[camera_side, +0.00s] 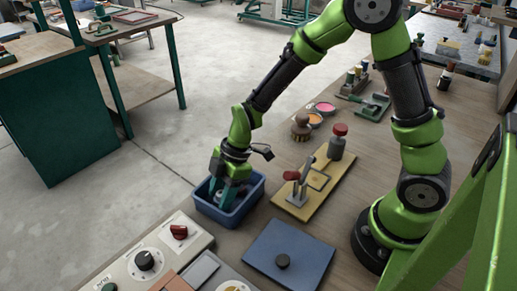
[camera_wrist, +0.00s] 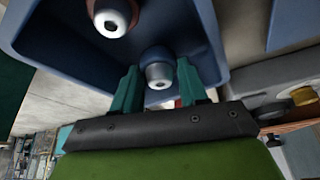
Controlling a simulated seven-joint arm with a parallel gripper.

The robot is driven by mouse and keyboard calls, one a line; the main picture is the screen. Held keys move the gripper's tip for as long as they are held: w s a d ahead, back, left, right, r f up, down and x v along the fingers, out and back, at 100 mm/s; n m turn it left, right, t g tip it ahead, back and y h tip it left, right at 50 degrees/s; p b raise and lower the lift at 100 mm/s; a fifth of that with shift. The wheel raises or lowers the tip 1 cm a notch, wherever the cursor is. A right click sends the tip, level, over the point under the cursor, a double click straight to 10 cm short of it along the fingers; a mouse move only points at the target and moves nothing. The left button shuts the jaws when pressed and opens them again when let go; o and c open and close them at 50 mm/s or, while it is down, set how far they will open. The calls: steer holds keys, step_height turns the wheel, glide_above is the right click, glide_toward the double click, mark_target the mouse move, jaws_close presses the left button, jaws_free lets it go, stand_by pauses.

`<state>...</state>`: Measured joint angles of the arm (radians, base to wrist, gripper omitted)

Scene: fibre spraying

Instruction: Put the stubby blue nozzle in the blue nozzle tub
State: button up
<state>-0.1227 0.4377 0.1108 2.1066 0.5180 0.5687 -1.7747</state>
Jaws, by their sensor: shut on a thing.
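My gripper (camera_side: 225,192) reaches down into the blue tub (camera_side: 236,216) near the table's left edge. In the wrist view its two teal fingers (camera_wrist: 158,86) are shut on the stubby blue nozzle (camera_wrist: 156,56), which has a dark blue body and a silver end. The nozzle is within the outline of the tub (camera_wrist: 55,42); I cannot tell whether it touches the floor. Another nozzle (camera_wrist: 111,20), pale with a red ring, is in the tub to the left of the held one. In the side view the gripper mostly hides the held nozzle.
A wooden board with a red-handled clamp (camera_side: 314,188) lies right of the tub. A brush (camera_side: 301,129) and paint pots stand behind.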

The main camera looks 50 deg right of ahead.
steer(key=shift+f, duration=0.8)
steer(key=shift+f, duration=0.15)
steer(key=o, duration=1.1)
steer(key=shift+c, duration=0.2)
